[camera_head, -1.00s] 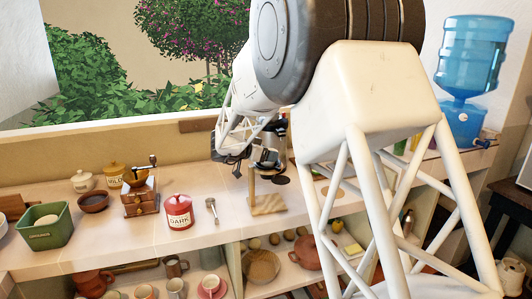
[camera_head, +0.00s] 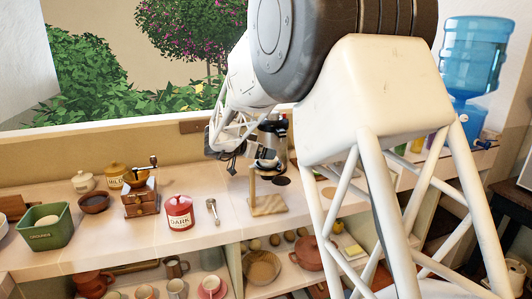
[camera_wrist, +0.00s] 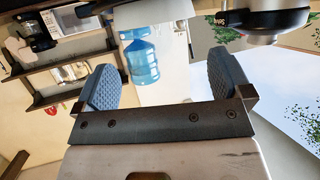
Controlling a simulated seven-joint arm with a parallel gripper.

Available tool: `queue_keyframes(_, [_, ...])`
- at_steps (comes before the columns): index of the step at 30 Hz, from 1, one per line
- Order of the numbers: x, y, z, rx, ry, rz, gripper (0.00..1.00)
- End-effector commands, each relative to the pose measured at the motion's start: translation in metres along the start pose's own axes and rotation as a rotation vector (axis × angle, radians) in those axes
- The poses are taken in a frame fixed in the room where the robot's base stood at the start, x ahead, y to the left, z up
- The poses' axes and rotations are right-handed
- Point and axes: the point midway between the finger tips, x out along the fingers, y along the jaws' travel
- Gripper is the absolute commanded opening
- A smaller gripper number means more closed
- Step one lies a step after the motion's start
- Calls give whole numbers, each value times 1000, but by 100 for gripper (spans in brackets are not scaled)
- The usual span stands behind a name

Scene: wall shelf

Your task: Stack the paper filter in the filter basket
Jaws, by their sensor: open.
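My gripper (camera_head: 228,148) is above the counter in the head view, near the coffee maker (camera_head: 272,140), and partly hidden by my arm. In the wrist view my gripper (camera_wrist: 172,85) has its fingers wide apart with nothing between them. A small pale shape (camera_head: 267,163) shows by the coffee maker, low and close to the gripper; I cannot tell whether it is the paper filter. A dark and silver rounded part (camera_wrist: 262,18) fills the upper right of the wrist view; I cannot tell whether it is the filter basket.
A wooden stand with an upright post (camera_head: 267,206) is on the counter just below the gripper. A red DARK jar (camera_head: 180,214), a spoon (camera_head: 212,210), a grinder (camera_head: 141,200) and a green bin (camera_head: 46,228) stand to the left. A blue water jug (camera_head: 472,58) is at right.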

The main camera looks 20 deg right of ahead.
Motion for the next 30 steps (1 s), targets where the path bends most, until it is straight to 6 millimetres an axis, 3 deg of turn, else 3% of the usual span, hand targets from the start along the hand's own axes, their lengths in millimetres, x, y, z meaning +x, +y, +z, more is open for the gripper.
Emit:
queue_keyframes(15, [-81,0,0,0,0,-2,97])
queue_keyframes(21, [-94,0,0,0,-1,-1,97])
queue_keyframes(30, [-96,0,0,0,-1,0,97])
